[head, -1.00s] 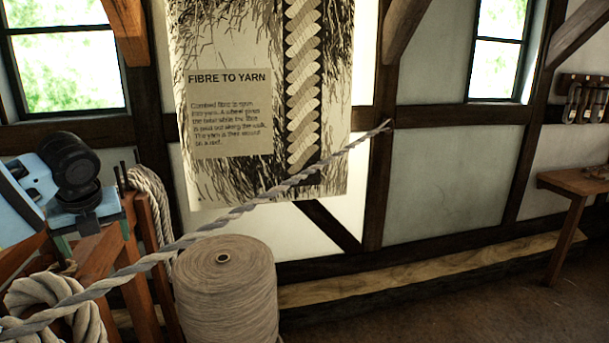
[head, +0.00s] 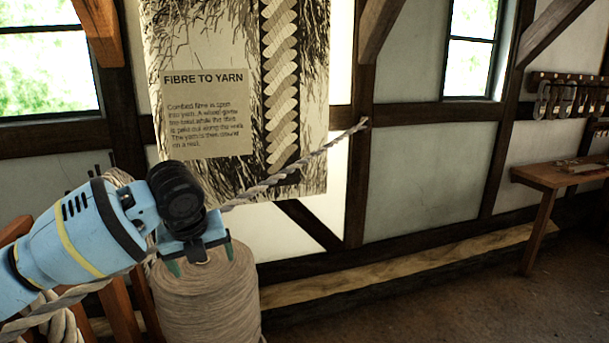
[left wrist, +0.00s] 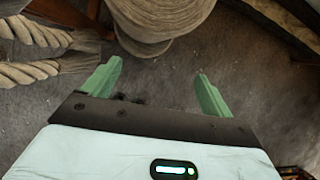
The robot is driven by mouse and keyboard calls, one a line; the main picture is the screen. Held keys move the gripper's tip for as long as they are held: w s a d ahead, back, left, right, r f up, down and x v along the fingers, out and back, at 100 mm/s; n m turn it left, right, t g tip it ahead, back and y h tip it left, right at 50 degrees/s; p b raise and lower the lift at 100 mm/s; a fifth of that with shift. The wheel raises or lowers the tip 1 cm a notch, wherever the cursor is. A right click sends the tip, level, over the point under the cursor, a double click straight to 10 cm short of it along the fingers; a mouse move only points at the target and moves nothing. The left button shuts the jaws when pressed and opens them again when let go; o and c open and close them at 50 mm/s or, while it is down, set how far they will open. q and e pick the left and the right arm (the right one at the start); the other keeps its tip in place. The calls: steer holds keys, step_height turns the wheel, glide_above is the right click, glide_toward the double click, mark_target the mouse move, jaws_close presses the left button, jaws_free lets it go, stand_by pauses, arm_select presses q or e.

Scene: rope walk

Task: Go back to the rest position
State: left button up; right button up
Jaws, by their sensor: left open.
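My left gripper (head: 200,264) is in the head view at the lower left, in front of the large spool of yarn (head: 212,305). Its green fingers are apart with nothing between them. In the left wrist view the fingers (left wrist: 155,85) are also spread, with bare floor between them and the spool (left wrist: 150,22) beyond. My right gripper is in neither view now.
A thick rope (head: 292,165) slants up to the right, partly hidden behind my left arm. Rope strands (left wrist: 35,55) lie left of the fingers in the wrist view. A wooden bench (head: 560,176) stands at the right wall. The floor (head: 420,300) at lower right is clear.

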arm_select(q)
steer(key=s+f+n+t+h, duration=0.1)
steer(key=s+f+n, duration=0.25)
steer(key=f, duration=0.65)
steer(key=s+f+n+h, duration=0.2)
steer(key=f+n, duration=0.3)
steer(key=f, duration=0.4)
steer(key=s+f+n+t+h, duration=0.1)
steer(key=s+f+n, duration=0.25)
steer(key=f, duration=0.65)
steer(key=s+a+f+n+t+y, duration=0.1)
steer(key=s+a+f+n, duration=0.3)
steer(key=s, duration=0.5)
steer(key=s+a+f+n, duration=0.4)
steer(key=s, duration=0.4)
steer(key=s+a+f+n+t+y, duration=0.1)
steer(key=s+a+f+n, duration=0.3)
steer(key=s, duration=0.5)
steer(key=d+n+t, duration=0.1)
steer(key=d+n, duration=0.4)
steer(key=d, duration=0.6)
steer(key=shift+w, duration=0.2)
steer(key=shift+r, duration=0.1)
